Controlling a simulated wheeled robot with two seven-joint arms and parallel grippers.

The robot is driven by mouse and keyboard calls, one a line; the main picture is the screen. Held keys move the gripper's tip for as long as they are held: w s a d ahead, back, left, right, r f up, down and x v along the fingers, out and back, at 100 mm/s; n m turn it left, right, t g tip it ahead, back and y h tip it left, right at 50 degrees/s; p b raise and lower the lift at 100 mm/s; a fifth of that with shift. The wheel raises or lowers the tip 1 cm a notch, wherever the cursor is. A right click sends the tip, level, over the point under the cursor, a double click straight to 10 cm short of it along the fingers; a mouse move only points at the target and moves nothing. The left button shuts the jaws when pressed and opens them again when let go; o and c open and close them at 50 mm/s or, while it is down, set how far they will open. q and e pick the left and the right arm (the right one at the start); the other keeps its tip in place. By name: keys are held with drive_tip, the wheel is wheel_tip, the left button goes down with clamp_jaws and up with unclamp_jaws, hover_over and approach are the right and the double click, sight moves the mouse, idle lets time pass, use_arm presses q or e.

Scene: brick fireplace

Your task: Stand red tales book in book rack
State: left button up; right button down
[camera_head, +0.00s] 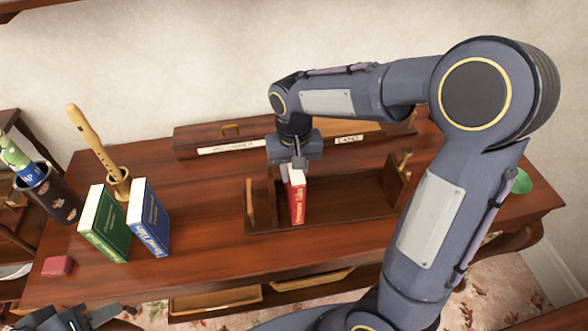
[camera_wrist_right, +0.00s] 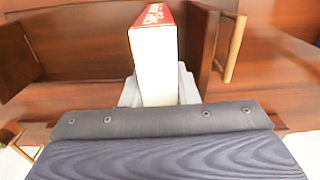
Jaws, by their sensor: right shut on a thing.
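The red tales book (camera_head: 297,204) stands upright inside the wooden book rack (camera_head: 350,208), near the rack's left end. My right gripper (camera_head: 298,168) is above it and shut on its top edge. In the right wrist view, the book (camera_wrist_right: 155,60) shows its white page edges and red cover between the pale fingers of my right gripper (camera_wrist_right: 160,90). The rack (camera_wrist_right: 90,50) also shows there around the book. I cannot tell whether the book's bottom touches the rack floor. My left gripper (camera_head: 85,318) is at the bottom left corner, partly cut off; its jaws are unclear.
A green book (camera_head: 108,230) and a blue book (camera_head: 150,222) stand left of the rack on the wooden desk (camera_head: 200,270). A green object (camera_head: 521,182) is at right.

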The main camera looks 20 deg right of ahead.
drive_tip(key=c, duration=1.1)
unclamp_jaws()
drive_tip(key=shift+f, duration=0.15)
wheel_tip(320, 180, up, 11)
drive_tip(key=shift+r+p, duration=0.1)
drive_tip(key=shift+p, duration=0.3)
drive_tip(key=shift+s+r, duration=0.15)
drive_tip(key=shift+r, duration=0.4)
drive_tip(key=s+f+t+y, duration=0.1)
drive_tip(key=s+t, duration=0.1)
drive_tip(key=s, duration=0.4)
drive_tip(key=s+f+t+y, duration=0.1)
drive_tip(key=s+f, duration=0.1)
drive_tip(key=s, duration=0.4)
drive_tip(key=s+f+n+t+y, duration=0.1)
drive_tip(key=s+f+t, duration=0.1)
drive_tip(key=s, duration=0.4)
drive_tip(key=shift+f+t+y, duration=0.25)
drive_tip(key=shift+t+y, duration=0.05)
drive_tip(key=shift+y, duration=0.1)
